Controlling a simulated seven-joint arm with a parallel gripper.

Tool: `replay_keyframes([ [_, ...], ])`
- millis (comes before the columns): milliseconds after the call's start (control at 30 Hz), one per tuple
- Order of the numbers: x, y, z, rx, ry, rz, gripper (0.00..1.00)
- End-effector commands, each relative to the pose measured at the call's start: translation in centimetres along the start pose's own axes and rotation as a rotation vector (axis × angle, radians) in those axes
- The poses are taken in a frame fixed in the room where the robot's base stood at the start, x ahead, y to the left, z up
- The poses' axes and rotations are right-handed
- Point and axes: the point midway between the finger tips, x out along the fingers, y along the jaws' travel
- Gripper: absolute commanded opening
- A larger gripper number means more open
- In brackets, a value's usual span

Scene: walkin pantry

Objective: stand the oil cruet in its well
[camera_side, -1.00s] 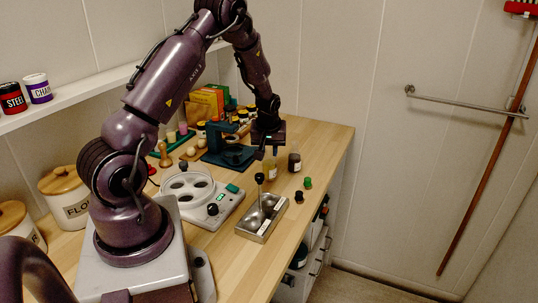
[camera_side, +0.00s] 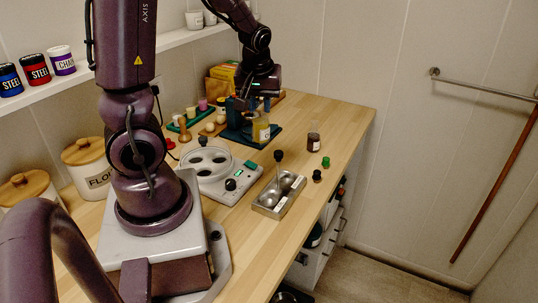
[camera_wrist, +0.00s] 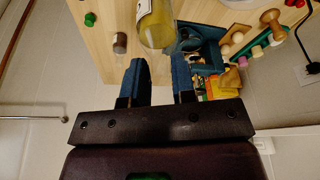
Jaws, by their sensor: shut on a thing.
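The oil cruet (camera_side: 261,131), a clear bottle of yellow oil with a pale label, hangs from my gripper (camera_side: 258,97) above the far part of the counter, in front of a teal stand. In the wrist view the cruet (camera_wrist: 155,22) lies beyond the blue fingers of my gripper (camera_wrist: 159,82); the exact contact is hard to see. The steel caddy (camera_side: 268,208) stands nearer on the counter. It has two round wells, labels along its front and a black-knobbed post; no bottle stands in it.
A dark bottle (camera_side: 313,138) stands right of the cruet. A black cap (camera_side: 317,175) and a green cap (camera_side: 325,162) lie by the counter edge. A white device (camera_side: 240,187) with round recesses is left of the caddy. The teal stand (camera_side: 235,136) is behind the cruet.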

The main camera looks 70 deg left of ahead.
Motion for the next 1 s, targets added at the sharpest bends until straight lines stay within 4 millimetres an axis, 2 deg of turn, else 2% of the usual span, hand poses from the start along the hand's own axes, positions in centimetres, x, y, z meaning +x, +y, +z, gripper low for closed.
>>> replay_keyframes([
  [133, -4.1, 0.1, -1.3, -0.004, 0.011, 0.009, 0.00],
  [200, -3.5, 0.3, -0.6, -0.068, 0.001, -0.022, 0.00],
  [467, -3.6, 1.3, 1.3, -0.393, 0.003, -0.126, 0.00],
  [800, -4.8, 2.7, 5.0, -1.071, 0.002, -0.338, 0.00],
  [1000, -5.6, 3.2, 6.7, -1.389, -0.001, -0.434, 0.00],
])
